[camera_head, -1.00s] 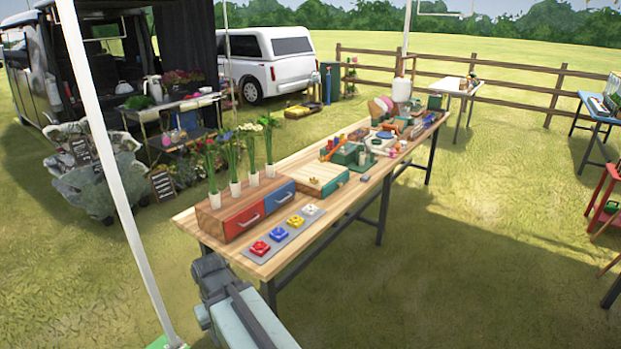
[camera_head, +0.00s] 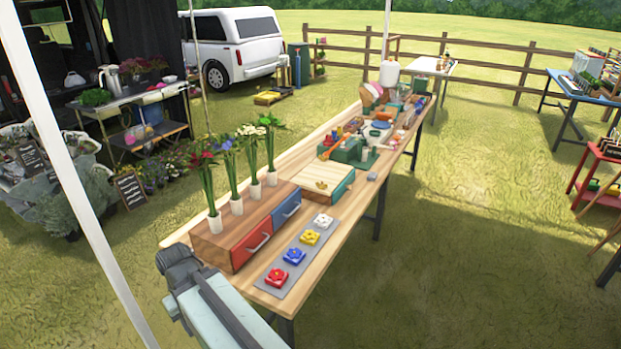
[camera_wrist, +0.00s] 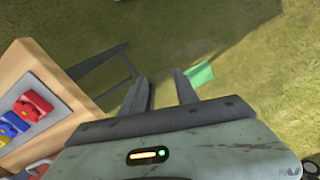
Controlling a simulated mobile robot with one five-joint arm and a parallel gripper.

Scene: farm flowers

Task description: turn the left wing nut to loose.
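I cannot make out a wing nut for certain in either view. A flat pale wooden box with teal sides (camera_head: 345,184) lies mid-table in the head view. A small gold piece (camera_head: 321,186) sits on its top, too small to identify. My gripper (camera_wrist: 163,88) is open and empty in the wrist view, its two dark fingers apart over grass, off the table's edge. In the head view my arm reaches in at the lower left, by the table's near corner; the fingertips cannot be made out there.
The long wooden table (camera_head: 333,241) carries a drawer box (camera_head: 212,244) with several flower vases. A grey strip (camera_head: 262,284) holds red, blue, yellow and white blocks. A green caddy (camera_head: 345,152) and clutter stand farther back. A white pole (camera_head: 84,205) rises at left.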

